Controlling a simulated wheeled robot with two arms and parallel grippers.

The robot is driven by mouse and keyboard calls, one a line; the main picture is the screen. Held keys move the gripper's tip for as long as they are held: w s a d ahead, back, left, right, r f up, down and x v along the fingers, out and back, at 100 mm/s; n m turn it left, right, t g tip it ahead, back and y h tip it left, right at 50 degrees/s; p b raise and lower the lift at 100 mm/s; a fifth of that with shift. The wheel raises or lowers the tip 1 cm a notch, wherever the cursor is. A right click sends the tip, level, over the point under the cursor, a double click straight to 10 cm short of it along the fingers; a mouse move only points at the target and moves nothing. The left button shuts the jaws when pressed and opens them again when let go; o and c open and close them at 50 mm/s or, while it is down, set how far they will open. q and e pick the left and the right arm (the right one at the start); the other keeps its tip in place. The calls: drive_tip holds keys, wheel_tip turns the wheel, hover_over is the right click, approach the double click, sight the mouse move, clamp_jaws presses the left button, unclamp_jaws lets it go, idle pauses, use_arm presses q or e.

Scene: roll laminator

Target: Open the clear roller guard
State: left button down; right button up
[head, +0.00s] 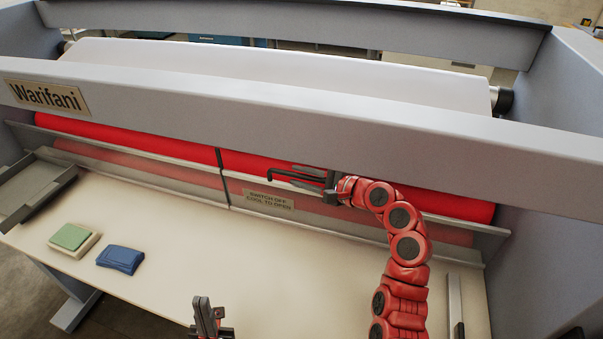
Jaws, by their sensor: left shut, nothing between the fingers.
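The clear roller guard (150,171) runs along the front of the machine, in front of and below the red roller (130,141), which shows faintly pink through it. It appears lowered. A label reading "SWITCH OFF COOL TO OPEN" (268,199) is on it, right of a dark upright strip (222,178). My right gripper (285,176) is at the guard's upper edge, right of the strip. I cannot tell whether its fingers touch or grip the guard. My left gripper (204,308) is shut and empty, low in front of the guard and apart from it.
A grey crossbeam with a "Warifani" plate (47,96) spans above the roller. A grey tray (38,190), a green-topped pad (71,238) and a blue block (120,259) sit at the left of the pale table (170,260). The middle of the table is clear.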

clamp_jaws()
idle(1.4)
